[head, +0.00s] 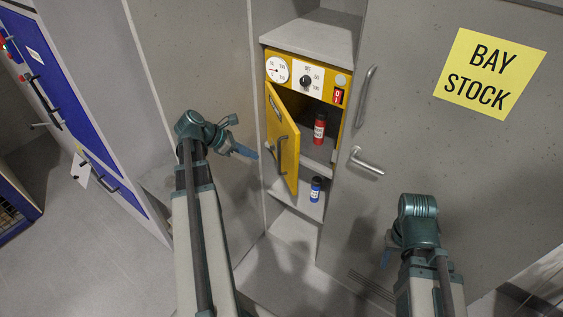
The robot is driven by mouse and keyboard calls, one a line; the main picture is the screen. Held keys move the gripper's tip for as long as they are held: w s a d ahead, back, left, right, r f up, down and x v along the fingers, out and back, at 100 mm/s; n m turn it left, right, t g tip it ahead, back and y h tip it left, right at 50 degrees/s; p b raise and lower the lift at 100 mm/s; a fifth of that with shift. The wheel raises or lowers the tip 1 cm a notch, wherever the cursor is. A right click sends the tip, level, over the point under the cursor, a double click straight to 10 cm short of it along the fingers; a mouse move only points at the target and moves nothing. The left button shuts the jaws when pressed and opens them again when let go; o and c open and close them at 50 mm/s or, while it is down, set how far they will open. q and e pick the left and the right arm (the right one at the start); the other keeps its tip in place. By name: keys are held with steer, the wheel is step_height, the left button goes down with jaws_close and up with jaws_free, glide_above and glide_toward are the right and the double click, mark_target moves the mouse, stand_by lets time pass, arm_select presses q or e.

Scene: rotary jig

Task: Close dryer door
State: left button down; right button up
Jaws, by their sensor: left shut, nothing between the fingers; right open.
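The yellow dryer (343,83) sits in a grey cabinet bay, with a gauge and a knob on its front panel. Its yellow door (291,127) is hinged at the left and stands open, swung out toward me. A dark bar handle (282,155) is on the door's face. A red bottle (319,130) stands inside the dryer. My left gripper (250,154) is shut and empty, left of the door and apart from it, near handle height. My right gripper (386,252) is low at the right, away from the dryer; it is open, its fingers partly hidden by the wrist.
A blue bottle (315,189) stands on the shelf below the dryer. A grey cabinet door with a yellow "BAY STOCK" sign (490,70) and metal handles (366,161) is at the right. Blue-fronted units (60,90) are at the left. Floor (85,245) at lower left is clear.

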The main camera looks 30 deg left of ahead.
mark_target(292, 163)
arm_select(q)
steer(key=shift+w+d+r+b+x, duration=0.3)
steer(key=shift+b+x, duration=0.85)
steer(key=shift+x, duration=1)
steer(key=shift+w+d+r+b+x, duration=0.15)
steer(key=shift+w+r+b+x, duration=0.2)
steer(key=shift+b+x, duration=1.25)
steer(key=shift+w+d+r+b+x, duration=0.15)
steer(key=shift+d+r+b+x, duration=0.35)
steer(key=shift+x, duration=2.15)
steer(key=shift+a+f, duration=0.1)
steer(key=shift+a, duration=0.15)
steer(key=shift+w+d, duration=0.4)
steer(key=shift+d, duration=0.1)
steer(key=w+d+n+y, duration=0.1)
steer(key=w+d, duration=0.3)
steer(key=w, duration=0.4)
steer(key=w+d+n+t+y, duration=0.1)
steer(key=w+d+n, duration=0.1)
steer(key=w+d, duration=0.3)
steer(key=w, duration=0.3)
steer(key=shift+w, duration=0.4)
